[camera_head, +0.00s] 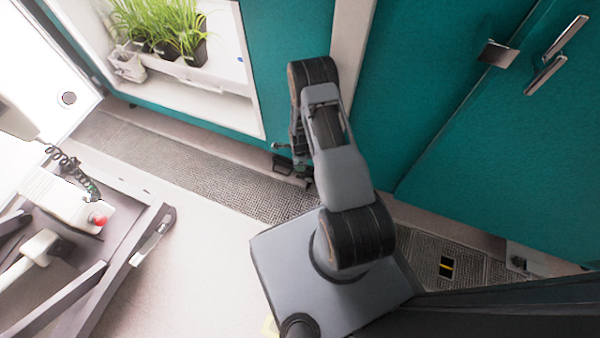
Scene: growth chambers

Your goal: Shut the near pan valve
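My gripper (292,168) is low at the foot of the teal chamber, just above the floor grating and below my bent arm. It is small and dark here, and my arm hides part of it, so I cannot tell how its fingers stand. A small grey lever-like piece (281,147) shows beside it at the chamber's lower edge. I cannot tell whether this is the near pan valve or part of my gripper, or whether they touch. A small grey fitting (519,262) sits low at the right chamber's base, away from my gripper.
A perforated floor grating (190,165) runs along the chambers, with a black and yellow marker (446,267) at right. Potted grass (165,25) stands in the open chamber window. A cart (95,275) with a red button (98,219) stands at left. Pale floor (190,255) between is clear.

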